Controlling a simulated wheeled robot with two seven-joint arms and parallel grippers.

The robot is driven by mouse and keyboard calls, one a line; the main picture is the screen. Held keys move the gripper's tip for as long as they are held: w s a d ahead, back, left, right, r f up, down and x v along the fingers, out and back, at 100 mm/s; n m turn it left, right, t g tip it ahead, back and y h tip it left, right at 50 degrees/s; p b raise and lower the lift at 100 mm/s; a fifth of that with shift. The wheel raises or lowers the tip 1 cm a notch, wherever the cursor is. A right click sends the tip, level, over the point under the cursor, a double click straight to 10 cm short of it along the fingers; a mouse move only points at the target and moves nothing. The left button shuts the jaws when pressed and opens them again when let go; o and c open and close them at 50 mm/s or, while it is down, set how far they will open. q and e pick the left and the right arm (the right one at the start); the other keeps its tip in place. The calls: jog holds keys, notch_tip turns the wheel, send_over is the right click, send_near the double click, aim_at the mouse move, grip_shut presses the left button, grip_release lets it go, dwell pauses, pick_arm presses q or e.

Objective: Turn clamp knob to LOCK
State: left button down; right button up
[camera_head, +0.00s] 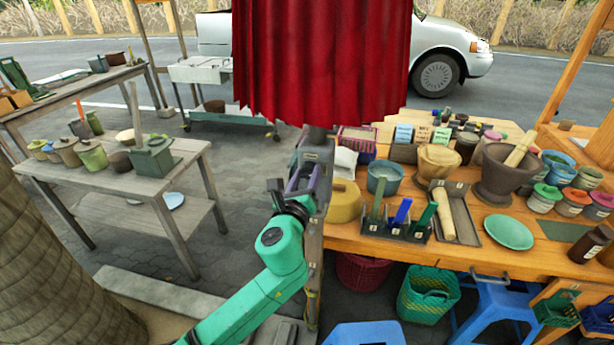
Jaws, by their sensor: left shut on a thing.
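A grey metal clamp (317,143) sits on the upright post at the left end of the wooden stall table, just below a red curtain. My left gripper (304,180) reaches up from below on a green arm and is at the front of this clamp. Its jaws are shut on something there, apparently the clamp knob. The knob is mostly hidden by the fingers, and its LOCK marking and turn angle cannot be read. My right gripper is not in view.
The red curtain (322,60) hangs directly above the clamp. A yellow lidded pot (344,203) stands close to the right on the crowded stall table (470,258). A grey side table (150,185) is at left, with open paving between. A blue stool (365,334) is below.

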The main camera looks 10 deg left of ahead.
pick_arm(q)
jog(key=n, duration=0.3)
jog(key=n+b, duration=0.1)
jog(key=n, duration=0.2)
jog(key=shift+a+f+n, duration=0.1)
jog(key=shift+f+n, duration=0.1)
jog(key=shift+n, duration=0.1)
jog(key=n+b, duration=0.1)
jog(key=n, duration=0.5)
jog(key=shift+b, duration=0.4)
jog(key=shift+n, duration=0.3)
jog(key=shift+c, duration=1.6)
grip_release()
